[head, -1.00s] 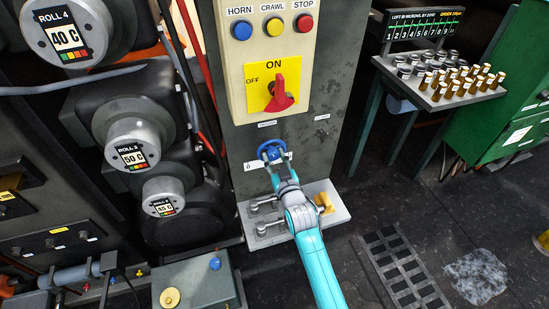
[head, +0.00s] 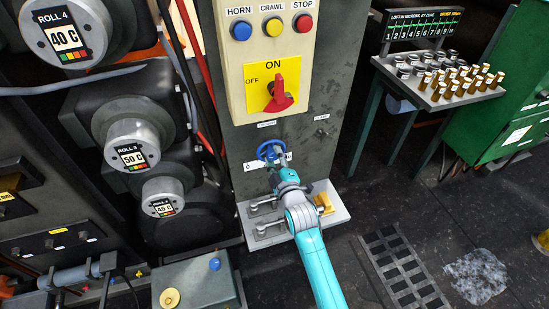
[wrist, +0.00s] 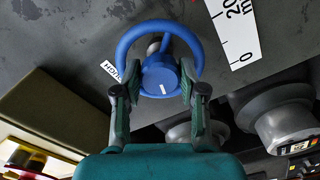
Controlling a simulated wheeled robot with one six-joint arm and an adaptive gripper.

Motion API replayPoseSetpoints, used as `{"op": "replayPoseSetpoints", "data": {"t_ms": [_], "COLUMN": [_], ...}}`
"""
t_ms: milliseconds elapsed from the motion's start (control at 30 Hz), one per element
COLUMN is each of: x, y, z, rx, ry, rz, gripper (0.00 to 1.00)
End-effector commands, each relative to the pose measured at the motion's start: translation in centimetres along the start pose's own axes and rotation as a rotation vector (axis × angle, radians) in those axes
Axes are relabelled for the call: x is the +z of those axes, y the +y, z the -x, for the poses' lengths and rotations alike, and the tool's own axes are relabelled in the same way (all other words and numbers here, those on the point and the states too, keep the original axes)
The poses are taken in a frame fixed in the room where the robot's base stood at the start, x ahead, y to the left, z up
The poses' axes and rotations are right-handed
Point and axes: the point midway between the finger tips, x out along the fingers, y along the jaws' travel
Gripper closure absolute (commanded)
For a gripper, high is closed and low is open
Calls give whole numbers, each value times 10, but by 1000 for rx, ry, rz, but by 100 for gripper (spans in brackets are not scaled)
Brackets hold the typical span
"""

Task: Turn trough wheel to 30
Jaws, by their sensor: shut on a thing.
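The blue trough wheel (head: 269,150) sits on the grey column, below the yellow ON/OFF switch plate. In the wrist view the wheel (wrist: 126,45) shows as a round rim with a hub that bears a short white mark. My gripper (wrist: 161,92) has one finger on each side of the hub, at the lower rim, and is shut on the wheel. In the head view my gripper (head: 280,170) reaches the wheel from below and hides part of it. A white scale (wrist: 230,28) beside the wheel shows 0 and 20; the rest is cut off.
A grey shelf (head: 341,213) with levers and a yellow block lies below the wheel. The control box (head: 240,90) with a red switch handle (head: 279,95) is above. Roll knobs (head: 133,152) stand to the left. Floor to the right is mostly open.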

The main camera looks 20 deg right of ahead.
Motion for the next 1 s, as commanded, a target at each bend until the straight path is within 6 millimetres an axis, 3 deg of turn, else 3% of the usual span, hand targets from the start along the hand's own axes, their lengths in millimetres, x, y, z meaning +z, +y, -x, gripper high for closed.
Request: {"op": "replayPoseSetpoints", "data": {"t_ms": [400,1000], "x": [1,1], "y": [-1,-1], "z": [0,0], "rx": [-3,-3], "ry": [-2,-2], "rz": [241,295], "gripper": [94,94]}}
